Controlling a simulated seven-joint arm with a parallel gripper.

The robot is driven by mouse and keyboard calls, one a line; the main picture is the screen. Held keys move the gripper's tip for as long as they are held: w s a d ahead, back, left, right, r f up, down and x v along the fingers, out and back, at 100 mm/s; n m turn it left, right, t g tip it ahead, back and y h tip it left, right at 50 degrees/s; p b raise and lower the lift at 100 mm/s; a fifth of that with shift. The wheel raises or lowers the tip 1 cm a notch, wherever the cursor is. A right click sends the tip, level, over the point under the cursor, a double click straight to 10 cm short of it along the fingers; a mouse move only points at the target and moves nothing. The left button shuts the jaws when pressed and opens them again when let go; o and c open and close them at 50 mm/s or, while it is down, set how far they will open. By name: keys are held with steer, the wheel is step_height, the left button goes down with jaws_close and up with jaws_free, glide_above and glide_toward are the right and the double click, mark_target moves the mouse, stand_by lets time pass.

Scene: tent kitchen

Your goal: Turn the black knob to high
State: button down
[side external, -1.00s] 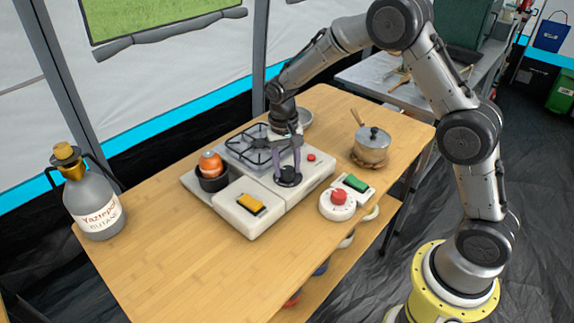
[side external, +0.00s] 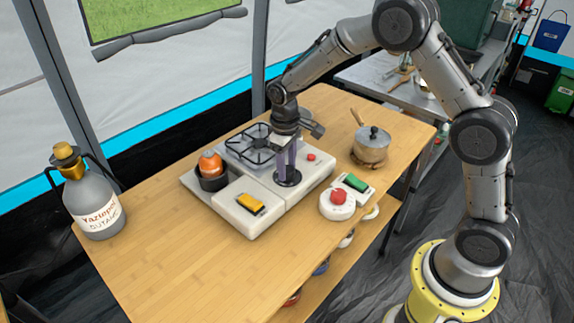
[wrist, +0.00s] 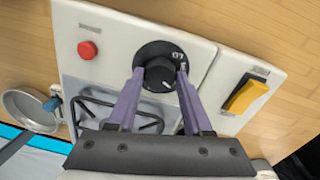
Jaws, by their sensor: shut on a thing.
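The black knob (wrist: 160,73) sits on a black dial plate on the white stove panel, with a pale pointer mark on it and partly readable white lettering on the dial. In the side view the dial plate (side external: 288,178) shows at the stove's front, with the knob mostly hidden by my fingers. My gripper (wrist: 160,71) has its two purple fingers on either side of the knob, shut on it. In the side view my gripper (side external: 287,168) reaches down onto the dial from above.
The stove panel carries a red button (wrist: 88,50) and a yellow rocker switch (wrist: 246,95). The burner grate (side external: 248,146) is behind the dial. A lidded pot (side external: 371,146), a red button on a white base (side external: 335,209) and a green switch (side external: 355,183) stand to the right. The table's front left is clear.

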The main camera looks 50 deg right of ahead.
steer(key=shift+n, duration=0.3)
steer(key=shift+c, duration=1.6)
jaws_free()
step_height(320, 180, up, 14)
steer(key=shift+a, duration=0.35)
steer(key=shift+s+f, duration=0.1)
